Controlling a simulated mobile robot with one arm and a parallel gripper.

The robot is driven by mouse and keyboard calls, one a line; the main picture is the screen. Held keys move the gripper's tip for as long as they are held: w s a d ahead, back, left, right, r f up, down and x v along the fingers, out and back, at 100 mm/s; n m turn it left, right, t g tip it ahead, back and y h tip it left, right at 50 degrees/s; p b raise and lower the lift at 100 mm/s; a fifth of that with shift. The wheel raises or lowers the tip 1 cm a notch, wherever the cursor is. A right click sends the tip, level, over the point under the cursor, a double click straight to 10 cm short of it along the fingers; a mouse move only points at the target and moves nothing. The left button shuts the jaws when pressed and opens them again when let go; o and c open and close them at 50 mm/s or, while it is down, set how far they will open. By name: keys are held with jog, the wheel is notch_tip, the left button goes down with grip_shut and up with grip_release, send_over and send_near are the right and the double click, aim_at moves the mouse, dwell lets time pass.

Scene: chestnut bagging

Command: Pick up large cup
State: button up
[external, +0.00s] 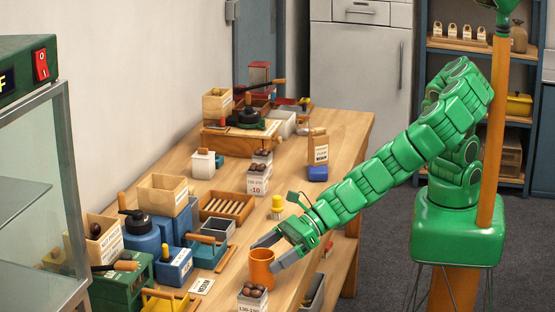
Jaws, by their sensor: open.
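The large cup appears to be the orange cup (262,270), which stands upright on the wooden table (345,135) near its front right edge. My gripper (267,255) is open at the cup's rim. One grey finger is on the left of the rim and the other is on its right. I cannot tell whether the fingers touch the cup. The cup's lower part shows in front of the fingers.
A white box of chestnuts (252,299) stands close in front of the cup. Blue containers (173,267) and a slatted wooden tray (227,206) are to the left. Bare tabletop lies right of the bottle.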

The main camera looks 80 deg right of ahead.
aim_at(251, 266)
jog(key=shift+s+d+r+n+y, duration=0.1)
jog(key=shift+d+r+n+y, duration=0.1)
jog(key=shift+n+y, duration=0.3)
jog(key=shift+x, duration=2.45)
jog(key=c, duration=1.1)
jog(key=shift+o, duration=0.2)
jog(key=shift+r, duration=0.15)
